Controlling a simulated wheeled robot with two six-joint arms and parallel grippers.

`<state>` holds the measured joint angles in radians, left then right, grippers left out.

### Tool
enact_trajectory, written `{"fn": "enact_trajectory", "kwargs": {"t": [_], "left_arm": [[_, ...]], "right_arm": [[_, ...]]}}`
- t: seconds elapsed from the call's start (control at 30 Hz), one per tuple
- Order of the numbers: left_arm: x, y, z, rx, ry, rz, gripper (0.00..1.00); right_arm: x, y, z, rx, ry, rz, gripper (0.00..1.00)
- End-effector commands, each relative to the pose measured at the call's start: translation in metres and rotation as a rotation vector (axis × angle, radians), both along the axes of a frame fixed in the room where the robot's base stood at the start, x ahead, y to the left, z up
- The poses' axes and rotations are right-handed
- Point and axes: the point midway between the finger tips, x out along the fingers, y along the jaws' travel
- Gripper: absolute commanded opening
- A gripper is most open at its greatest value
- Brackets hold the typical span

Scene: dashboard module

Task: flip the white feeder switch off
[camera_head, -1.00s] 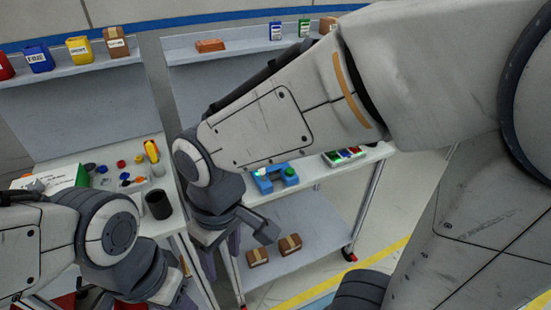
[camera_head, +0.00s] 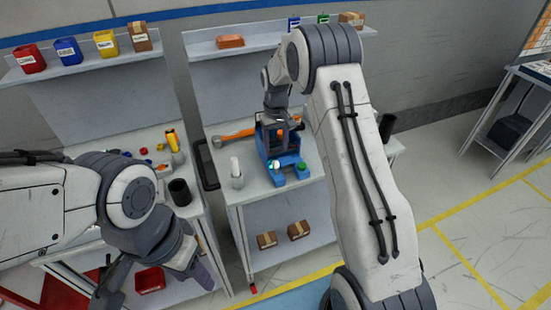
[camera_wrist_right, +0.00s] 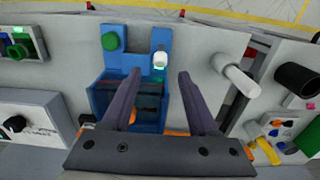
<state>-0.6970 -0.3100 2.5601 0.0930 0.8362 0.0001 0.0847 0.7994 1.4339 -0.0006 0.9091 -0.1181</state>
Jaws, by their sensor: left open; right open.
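The blue feeder (camera_head: 288,177) stands on the middle workbench, with a green knob and a white knob at its front. The green knob (camera_wrist_right: 110,41) is on the other arm. My right gripper (camera_wrist_right: 159,75) is open and empty above the feeder; in the picture, the white knob lies just beyond the gap between its fingertips. No contact is visible. My left gripper (camera_head: 155,288) is open, low at the front left, away from the feeder.
A white cylinder (camera_wrist_right: 238,80) stands beside the feeder. An orange-handled hammer (camera_head: 233,136) lies behind it. A panel with a lit green switch (camera_wrist_right: 18,40) and a white box with a black knob (camera_wrist_right: 15,123) are on the feeder's other side. A black cup (camera_head: 180,192) stands on the left bench.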

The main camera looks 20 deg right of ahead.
Motion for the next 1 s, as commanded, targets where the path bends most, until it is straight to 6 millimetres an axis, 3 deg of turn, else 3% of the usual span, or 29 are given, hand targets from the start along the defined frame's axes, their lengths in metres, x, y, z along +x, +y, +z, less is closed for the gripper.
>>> {"fn": "enact_trajectory", "kwargs": {"t": [0.3, 0.5, 0.73, 0.77, 0.9, 1.0], "left_arm": [[0.0, 0.0, 0.016, 0.0, 0.0, 0.001, 0.5], [0.0, 0.0, 0.018, 0.0, 0.0, 0.001, 0.5], [0.0, 0.0, 0.017, 0.0, 0.0, 0.001, 0.5], [0.0, 0.0, 0.017, 0.0, 0.0, 0.001, 0.5], [0.0, 0.0, 0.017, 0.0, 0.0, 0.001, 0.5], [0.0, 0.0, 0.017, 0.0, 0.0, 0.001, 0.5]], "right_arm": [[-0.001, 0.001, -0.052, 0.001, 0.002, 0.001, 0.6], [0.0, 0.001, -0.065, 0.0, -0.001, 0.001, 0.6], [0.0, 0.001, -0.066, 0.0, -0.001, 0.001, 0.6], [0.0, 0.001, -0.066, 0.0, -0.001, 0.001, 0.56], [0.0, 0.001, -0.066, 0.0, -0.001, 0.001, 0.03], [0.0, 0.001, -0.066, 0.0, -0.001, 0.0, 0.0]]}}
